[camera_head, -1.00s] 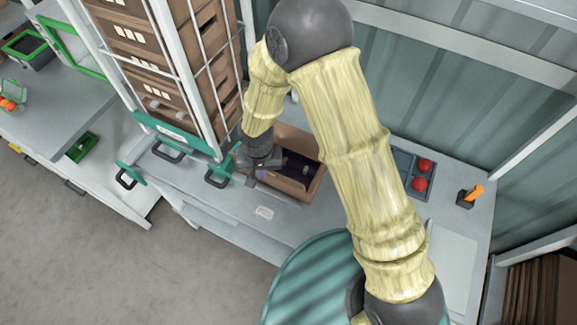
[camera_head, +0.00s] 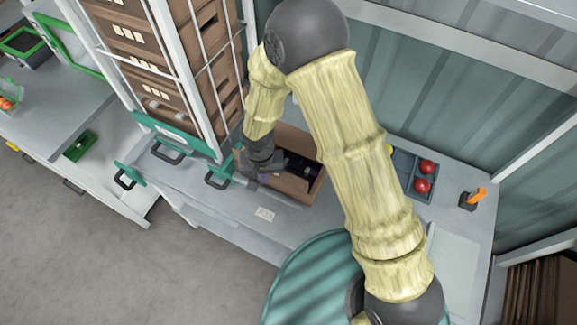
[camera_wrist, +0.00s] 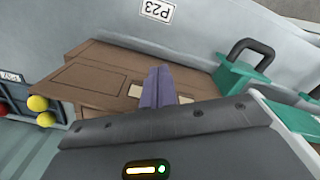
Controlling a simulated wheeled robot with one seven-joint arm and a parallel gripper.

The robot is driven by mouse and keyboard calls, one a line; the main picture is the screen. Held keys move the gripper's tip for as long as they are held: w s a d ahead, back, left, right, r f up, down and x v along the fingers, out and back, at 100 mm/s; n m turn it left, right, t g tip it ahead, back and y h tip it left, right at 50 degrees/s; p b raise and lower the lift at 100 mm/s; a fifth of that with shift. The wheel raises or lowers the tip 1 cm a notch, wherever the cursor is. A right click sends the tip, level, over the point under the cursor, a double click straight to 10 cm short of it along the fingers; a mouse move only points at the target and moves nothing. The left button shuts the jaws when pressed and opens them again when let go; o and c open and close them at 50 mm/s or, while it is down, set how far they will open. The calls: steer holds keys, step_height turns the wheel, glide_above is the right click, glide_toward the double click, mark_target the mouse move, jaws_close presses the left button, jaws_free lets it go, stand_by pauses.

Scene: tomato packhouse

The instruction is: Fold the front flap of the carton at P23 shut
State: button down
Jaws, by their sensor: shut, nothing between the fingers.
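The brown carton (camera_head: 312,187) stands on the grey bench behind the P23 label (camera_head: 264,215). Its dark inside shows from above in the head view. My gripper (camera_head: 249,175) is at the carton's left front corner, its fingers shut with nothing between them. In the wrist view the shut fingers (camera_wrist: 157,87) overlap the brown carton (camera_wrist: 95,70), and the P23 label (camera_wrist: 157,11) lies beyond it. My gripper's body hides part of the carton there. I cannot tell the front flap's angle or whether the fingers touch it.
A wire-caged stack of brown cartons (camera_head: 140,45) with green-cornered black handles stands left of the carton. A grey tray (camera_head: 404,165) with red tomatoes (camera_head: 422,186) and an orange-handled tool (camera_head: 475,196) are to the right. The bench front by the label is clear.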

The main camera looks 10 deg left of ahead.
steer(key=shift+w+d, duration=0.1)
stand_by(0.4)
steer(key=shift+w+d+r, duration=0.1)
steer(key=shift+w+d, duration=0.1)
steer(key=shift+w, duration=0.4)
steer(key=shift+w+d+r+p, duration=0.2)
steer(key=shift+w+p, duration=0.2)
steer(key=shift+w, duration=0.25)
steer(key=shift+w+d, duration=0.2)
steer(key=shift+w, duration=0.45)
steer(key=shift+w+f, duration=0.1)
